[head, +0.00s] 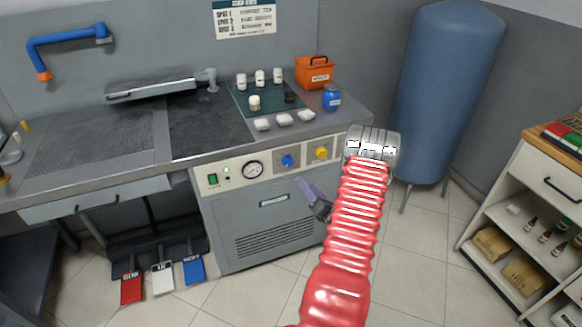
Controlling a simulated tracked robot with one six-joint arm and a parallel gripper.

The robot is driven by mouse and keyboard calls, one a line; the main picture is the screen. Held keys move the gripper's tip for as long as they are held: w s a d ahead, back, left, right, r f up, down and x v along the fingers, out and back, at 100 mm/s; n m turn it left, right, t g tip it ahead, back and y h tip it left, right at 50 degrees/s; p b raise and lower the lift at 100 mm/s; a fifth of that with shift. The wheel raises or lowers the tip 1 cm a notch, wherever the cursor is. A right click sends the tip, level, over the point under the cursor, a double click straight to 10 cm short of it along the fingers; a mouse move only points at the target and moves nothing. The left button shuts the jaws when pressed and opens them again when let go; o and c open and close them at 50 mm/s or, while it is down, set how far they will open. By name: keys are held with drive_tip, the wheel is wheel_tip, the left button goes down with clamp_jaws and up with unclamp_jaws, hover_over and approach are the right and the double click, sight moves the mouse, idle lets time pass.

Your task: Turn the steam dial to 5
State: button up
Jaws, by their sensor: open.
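My gripper (306,188) shows as a purple finger on a dark mount, left of my red arm. It is open and empty, in front of the cabinet and below the blue dial in the picture. It appears apart from both dials. My arm hides part of the gripper.
A pressure gauge (253,170) and green switch (213,180) sit left of the dials. Several white containers, a blue jar (331,96) and an orange box (315,72) stand on the worktop above. A blue tank (445,90) stands right; a shelf unit (520,215) is far right. Floor between is clear.

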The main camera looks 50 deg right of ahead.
sight(290, 164)
drive_tip(key=shift+w, duration=0.15)
drive_tip(key=x, duration=1.3)
drive_tip(key=shift+w+d, duration=0.25)
drive_tip(key=c, duration=1)
